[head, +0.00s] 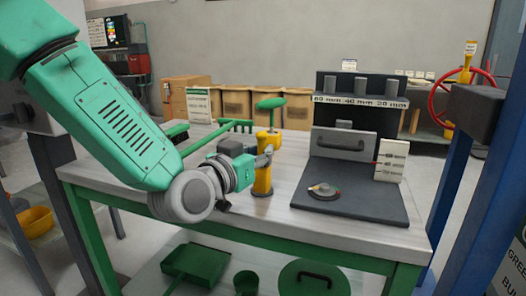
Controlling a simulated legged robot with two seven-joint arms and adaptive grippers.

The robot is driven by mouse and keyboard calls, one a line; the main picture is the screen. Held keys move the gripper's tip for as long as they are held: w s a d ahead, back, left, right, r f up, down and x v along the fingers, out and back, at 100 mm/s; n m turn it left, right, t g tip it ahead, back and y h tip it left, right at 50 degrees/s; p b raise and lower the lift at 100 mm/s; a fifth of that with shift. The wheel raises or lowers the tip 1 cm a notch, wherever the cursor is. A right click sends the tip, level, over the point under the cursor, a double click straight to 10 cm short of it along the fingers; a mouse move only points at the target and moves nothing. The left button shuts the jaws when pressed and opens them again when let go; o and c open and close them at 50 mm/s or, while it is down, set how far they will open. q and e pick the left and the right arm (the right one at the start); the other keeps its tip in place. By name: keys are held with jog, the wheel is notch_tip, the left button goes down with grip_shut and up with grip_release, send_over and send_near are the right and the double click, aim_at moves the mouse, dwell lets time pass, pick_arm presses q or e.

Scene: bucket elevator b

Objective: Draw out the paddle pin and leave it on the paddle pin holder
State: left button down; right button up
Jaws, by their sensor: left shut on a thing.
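My left gripper (265,158) reaches in from the left over the workbench and is shut around a yellow upright piece. Above the fingers this piece shows a yellow collar and a green T-shaped handle (270,103), which I take for the paddle pin. Below the fingers a yellow post (262,181) stands upright on the bench. The fingers hide the join, so I cannot tell whether the two are one piece or apart. I cannot tell which thing is the paddle pin holder. My right gripper is not in view.
A dark plate (365,207) with a small round part (323,191) and a grey handled block (343,145) lies right of the post. The bench front (290,228) is clear. A blue post (460,150) stands at right.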

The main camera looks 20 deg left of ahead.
pick_arm(q)
jog(key=shift+f, duration=0.3)
jog(key=c, duration=1.6)
grip_release()
jog(key=shift+s, duration=0.1)
jog(key=v, duration=0.7)
jog(key=shift+s+a, duration=0.1)
jog(key=shift+s, duration=0.1)
